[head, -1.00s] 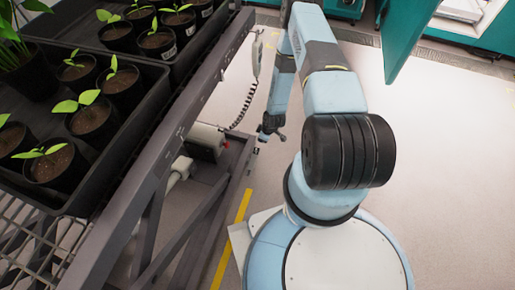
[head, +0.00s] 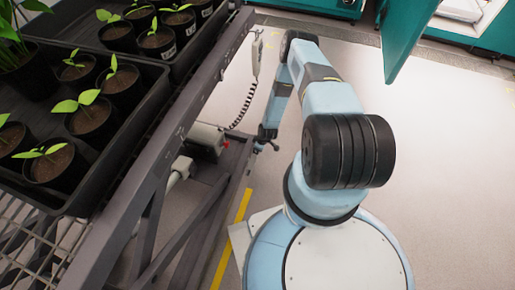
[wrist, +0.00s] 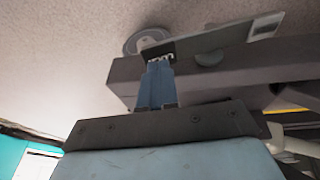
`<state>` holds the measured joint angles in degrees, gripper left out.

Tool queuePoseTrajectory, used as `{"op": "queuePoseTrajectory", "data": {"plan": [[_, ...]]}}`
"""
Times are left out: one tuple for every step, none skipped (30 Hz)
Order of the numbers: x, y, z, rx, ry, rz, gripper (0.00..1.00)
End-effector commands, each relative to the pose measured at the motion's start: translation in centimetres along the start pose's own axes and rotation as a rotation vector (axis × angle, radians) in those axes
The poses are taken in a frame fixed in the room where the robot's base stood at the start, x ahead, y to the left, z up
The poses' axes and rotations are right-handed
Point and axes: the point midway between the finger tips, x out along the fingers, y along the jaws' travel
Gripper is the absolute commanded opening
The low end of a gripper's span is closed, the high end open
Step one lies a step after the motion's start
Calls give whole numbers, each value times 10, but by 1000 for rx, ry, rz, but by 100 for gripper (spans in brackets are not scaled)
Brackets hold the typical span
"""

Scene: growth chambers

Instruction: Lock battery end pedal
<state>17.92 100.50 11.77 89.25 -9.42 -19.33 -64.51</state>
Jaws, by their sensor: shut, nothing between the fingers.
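My gripper (wrist: 160,62) is shut and empty in the wrist view, its blue fingers side by side. Their tips overlap the left part of a flat dark grey plate with a light end (wrist: 265,27), which looks like a pedal; I cannot tell whether they touch it. A round grey disc, perhaps a wheel (wrist: 133,42), shows behind the tips. The plate lies along a dark frame beam (wrist: 125,75). In the head view my gripper (head: 262,146) is low beside the end of the plant bench frame (head: 160,165); the pedal cannot be made out there.
A grey box with a red part (head: 205,140) sits under the bench. A handset (head: 257,57) hangs on a coiled cord near my arm. Potted seedlings stand in black trays (head: 150,100) on top. A teal door (head: 408,35) stands open at the back right. Floor to the right is clear.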

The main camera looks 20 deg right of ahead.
Motion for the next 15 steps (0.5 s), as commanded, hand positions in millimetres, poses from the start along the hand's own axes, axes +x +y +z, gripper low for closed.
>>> {"op": "queuePoseTrajectory", "data": {"plan": [[3, 0, 1, 1, 0, 0, 0], [5, 0, 2, 1, 0, 0, 0], [6, 1, 2, 0, 0, 0, 0], [7, 1, 2, 0, 0, 0, 0], [7, 1, 2, 0, 0, 0, 0], [8, 1, 2, 0, 0, 0, 0], [8, 1, 2, 0, 0, 0, 0], [8, 2, 2, 0, 0, 0, 0], [8, 2, 3, 0, 0, 0, 0], [8, 2, 3, 0, 0, 0, 0], [8, 2, 3, 0, 0, 0, 0], [8, 2, 3, 0, 0, 0, 0], [8, 2, 3, 0, 0, 0, 0], [8, 2, 3, 0, 0, 0, 0], [8, 2, 3, 0, 0, 0, 0]]}}
